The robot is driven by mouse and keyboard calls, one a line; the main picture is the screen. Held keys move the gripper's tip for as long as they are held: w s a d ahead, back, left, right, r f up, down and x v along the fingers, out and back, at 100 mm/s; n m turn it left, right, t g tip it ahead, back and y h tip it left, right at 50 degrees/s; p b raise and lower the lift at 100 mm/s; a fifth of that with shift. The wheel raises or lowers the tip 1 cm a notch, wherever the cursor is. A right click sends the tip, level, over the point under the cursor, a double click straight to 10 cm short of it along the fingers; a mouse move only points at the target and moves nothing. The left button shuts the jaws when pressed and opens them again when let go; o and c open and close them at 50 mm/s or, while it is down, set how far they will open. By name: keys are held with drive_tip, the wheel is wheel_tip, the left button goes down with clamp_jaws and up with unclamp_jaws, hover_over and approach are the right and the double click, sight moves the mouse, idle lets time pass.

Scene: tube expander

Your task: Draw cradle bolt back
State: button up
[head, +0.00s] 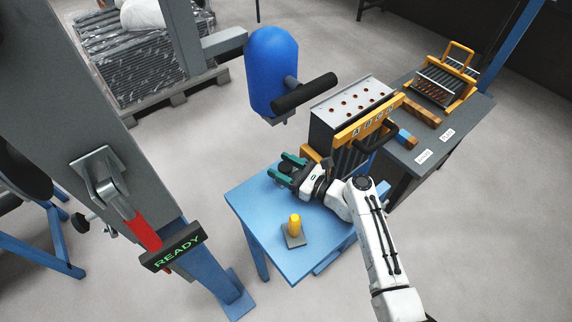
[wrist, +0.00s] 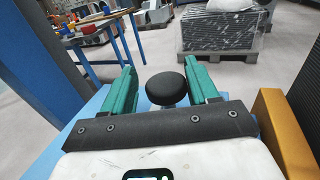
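A round black knob (wrist: 165,89) on a short grey stem, apparently the cradle bolt's handle, stands between my gripper's fingers in the wrist view. My gripper (head: 284,169) has two green fingers, spread apart, with a visible space on each side of the knob. In the head view it hangs over the far side of the blue table (head: 262,208), beside the orange-framed cradle. The cradle (head: 371,127) holds a block with a perforated metal top (head: 357,102). The bolt's shaft is mostly hidden by my gripper.
A yellow-capped piece on a grey base (head: 294,225) stands on the blue table's near part. A blue tool with a black handle (head: 274,72) hangs above the table. A red lever and READY sign (head: 178,246) are on the left post. A grey bench (head: 452,140) stands right.

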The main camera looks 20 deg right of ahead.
drive_tip(key=shift+o, duration=0.7)
drive_tip(key=v, duration=1)
drive_tip(key=shift+s+d+b, duration=0.25)
drive_tip(key=shift+s+b, duration=0.05)
drive_tip(key=shift+b, duration=0.1)
